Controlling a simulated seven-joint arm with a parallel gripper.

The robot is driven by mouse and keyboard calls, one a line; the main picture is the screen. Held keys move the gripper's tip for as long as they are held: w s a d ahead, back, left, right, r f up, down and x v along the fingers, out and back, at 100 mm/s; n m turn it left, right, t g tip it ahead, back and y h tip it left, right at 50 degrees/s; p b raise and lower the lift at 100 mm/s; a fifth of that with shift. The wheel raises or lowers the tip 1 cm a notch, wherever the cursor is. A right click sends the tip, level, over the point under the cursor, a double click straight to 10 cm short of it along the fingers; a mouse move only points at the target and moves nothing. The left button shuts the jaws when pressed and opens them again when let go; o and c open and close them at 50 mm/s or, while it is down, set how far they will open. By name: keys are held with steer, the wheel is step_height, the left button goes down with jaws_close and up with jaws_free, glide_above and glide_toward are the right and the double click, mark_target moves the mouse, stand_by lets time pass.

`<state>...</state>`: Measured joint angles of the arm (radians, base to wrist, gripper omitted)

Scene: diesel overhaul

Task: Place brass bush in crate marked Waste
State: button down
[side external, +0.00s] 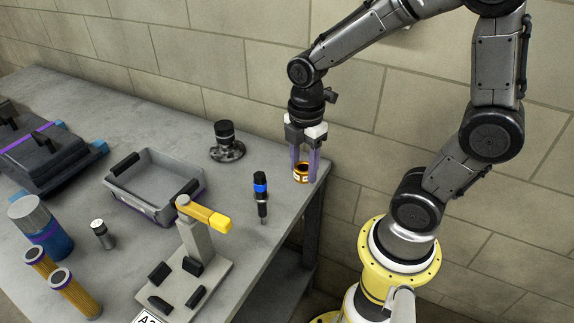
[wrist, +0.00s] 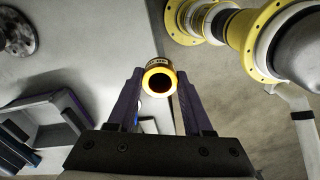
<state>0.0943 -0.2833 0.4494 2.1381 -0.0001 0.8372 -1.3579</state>
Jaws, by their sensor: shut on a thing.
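The brass bush (side external: 301,172) is a short, hollow gold ring with a pale printed band. My gripper (side external: 304,168) is shut on it near the table's right end. In the wrist view the bush (wrist: 158,80) sits between the two purple fingertips (wrist: 158,82), its dark bore facing the camera. I cannot tell whether the bush touches the table or hangs just above it. A grey open crate (side external: 155,183) with black handles stands at the table's middle and looks empty. Part of a crate (wrist: 50,110) shows at the left of the wrist view. No Waste marking is readable.
Between gripper and crate stand a black-and-blue tool (side external: 261,195) and a round dark part (side external: 226,142). A grey fixture with a yellow handle (side external: 205,215) stands before the crate. Filters (side external: 73,292), a blue-based cylinder (side external: 42,228) and a dark case (side external: 45,155) are left.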

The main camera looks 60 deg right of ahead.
steer(key=shift+s+r, duration=0.25)
steer(key=shift+s, duration=0.4)
steer(key=w+r+n, duration=0.1)
steer(key=w+r, duration=0.5)
steer(key=w, duration=0.5)
steer(key=n, duration=0.2)
glide_above(179, 184)
steer(key=s+a, duration=0.2)
steer(key=s, duration=0.1)
step_height(179, 184, down, 7)
steer(key=shift+n, duration=0.3)
step_height(179, 184, down, 6)
steer(key=shift+s+a+r, duration=0.1)
steer(key=shift+s, duration=0.05)
steer(key=shift+f, duration=2.75)
steer(key=shift+f, duration=0.1)
